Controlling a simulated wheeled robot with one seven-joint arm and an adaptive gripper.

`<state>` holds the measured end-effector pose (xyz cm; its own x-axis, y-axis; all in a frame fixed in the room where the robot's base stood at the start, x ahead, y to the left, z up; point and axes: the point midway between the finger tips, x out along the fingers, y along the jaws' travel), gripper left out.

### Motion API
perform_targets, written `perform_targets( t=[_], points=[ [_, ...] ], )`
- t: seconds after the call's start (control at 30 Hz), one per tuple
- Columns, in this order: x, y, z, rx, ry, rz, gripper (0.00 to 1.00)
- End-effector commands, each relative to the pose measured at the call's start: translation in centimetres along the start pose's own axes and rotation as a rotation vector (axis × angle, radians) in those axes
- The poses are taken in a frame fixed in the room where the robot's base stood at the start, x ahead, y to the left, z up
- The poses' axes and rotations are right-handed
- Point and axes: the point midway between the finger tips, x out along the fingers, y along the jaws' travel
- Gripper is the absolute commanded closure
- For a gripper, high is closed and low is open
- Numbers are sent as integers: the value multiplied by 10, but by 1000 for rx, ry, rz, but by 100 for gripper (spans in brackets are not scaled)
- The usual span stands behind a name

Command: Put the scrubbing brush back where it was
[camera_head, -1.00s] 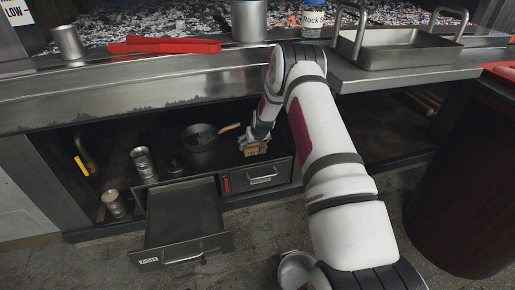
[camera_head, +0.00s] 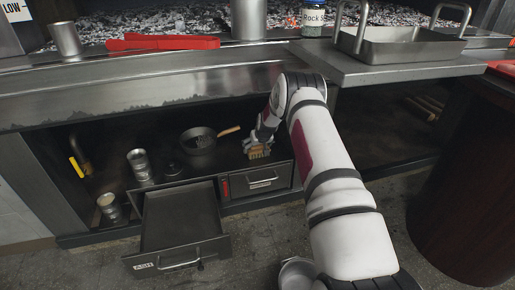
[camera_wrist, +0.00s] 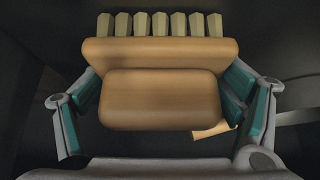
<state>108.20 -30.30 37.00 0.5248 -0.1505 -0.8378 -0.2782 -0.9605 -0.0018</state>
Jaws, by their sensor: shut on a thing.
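The scrubbing brush (camera_head: 259,152) has a wooden block and pale bristle tufts. In the head view it is at the right part of the dark shelf under the counter, just above the closed drawer. My gripper (camera_head: 252,143) is shut on it. In the wrist view the brush's wooden block (camera_wrist: 160,99) lies between my two teal-padded fingers, with the bristles (camera_wrist: 160,23) along the far side. I cannot tell whether the bristles touch the shelf.
A pan (camera_head: 198,141) with a wooden handle lies left of the brush. Metal cups (camera_head: 139,164) stand further left. The ash drawer (camera_head: 180,218) is pulled open; the drawer (camera_head: 262,181) beside it is closed. A metal tray (camera_head: 405,46) sits on the counter above.

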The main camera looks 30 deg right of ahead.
Motion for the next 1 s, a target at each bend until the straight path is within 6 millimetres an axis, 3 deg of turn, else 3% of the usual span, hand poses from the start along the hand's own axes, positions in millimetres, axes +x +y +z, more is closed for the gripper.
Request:
perform_targets(
  t=[0.17, 0.2, 0.23, 0.67, 0.87, 1.0],
  points=[
    [3, 0, 2, 0, 0, 0, 36],
    [2, 0, 2, 0, -1, 0, 5],
    [2, 0, 2, 0, -1, 0, 0],
    [-1, 0, -1, 0, 0, 0, 0],
    [-28, 0, -2, 0, -1, 0, 0],
    [-58, 0, -3, 1, 0, 0, 0]
  ],
)
